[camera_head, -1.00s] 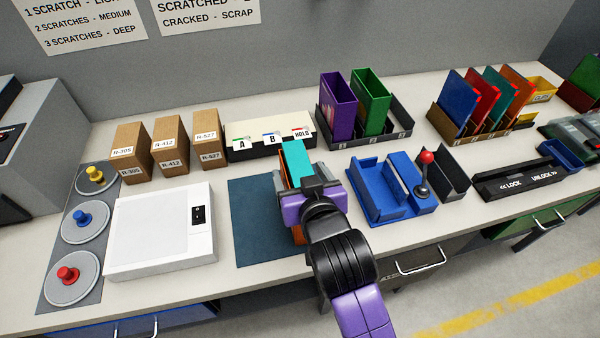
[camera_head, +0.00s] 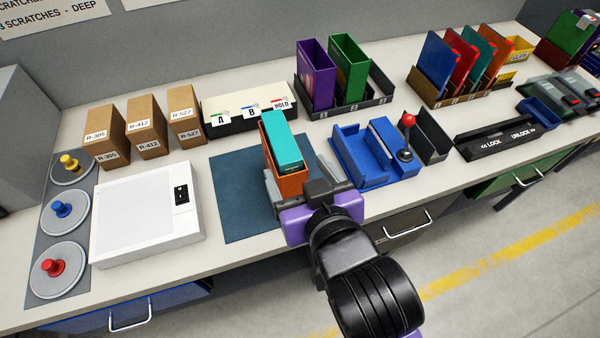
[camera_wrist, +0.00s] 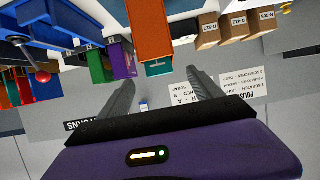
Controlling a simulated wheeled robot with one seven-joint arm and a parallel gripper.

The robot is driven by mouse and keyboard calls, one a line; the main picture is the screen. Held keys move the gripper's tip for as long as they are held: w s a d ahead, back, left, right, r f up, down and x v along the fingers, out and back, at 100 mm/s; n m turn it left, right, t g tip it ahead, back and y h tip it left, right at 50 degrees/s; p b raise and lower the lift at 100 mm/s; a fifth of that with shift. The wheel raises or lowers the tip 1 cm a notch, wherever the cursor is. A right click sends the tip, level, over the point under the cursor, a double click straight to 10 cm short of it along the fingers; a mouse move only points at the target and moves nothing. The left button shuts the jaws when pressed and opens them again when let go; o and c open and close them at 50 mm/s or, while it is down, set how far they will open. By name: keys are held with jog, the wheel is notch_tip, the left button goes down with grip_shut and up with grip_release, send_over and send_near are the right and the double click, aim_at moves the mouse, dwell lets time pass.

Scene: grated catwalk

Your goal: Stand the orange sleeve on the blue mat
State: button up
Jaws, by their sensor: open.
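The orange sleeve (camera_head: 291,187) stands upright over the right part of the blue mat (camera_head: 236,200), with a teal slab (camera_head: 284,153) inside it and showing at its open side. My gripper partly hides its lower end, so I cannot fully see its contact with the mat. My gripper (camera_head: 299,180) is open on the near side of the sleeve, toward the bench's front edge. In the wrist view the sleeve (camera_wrist: 150,30) and teal slab (camera_wrist: 158,68) lie ahead of the spread fingers (camera_wrist: 161,78), with nothing between them.
A blue cradle (camera_head: 362,160) with a red-knobbed lever (camera_head: 407,122) stands right of the mat. A white box (camera_head: 140,215) stands left. A cream A/B/HOLD box (camera_head: 250,105) and brown boxes (camera_head: 147,130) stand behind. The mat's left part is clear.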

jog(key=shift+s+r, duration=0.1)
jog(key=shift+s, duration=0.15)
jog(key=shift+d, duration=0.1)
jog(key=s+d+f+m+h, duration=0.1)
jog(key=s+d+f, duration=0.8)
jog(key=s+d, duration=0.15)
jog(key=s+d+r+m+t+h, duration=0.1)
jog(key=s+d, duration=0.3)
jog(key=s, duration=0.4)
jog(key=s+d+m+h, duration=0.1)
jog(key=s+d, duration=0.3)
jog(key=s, duration=0.5)
jog(key=shift+r+t+h, duration=0.4)
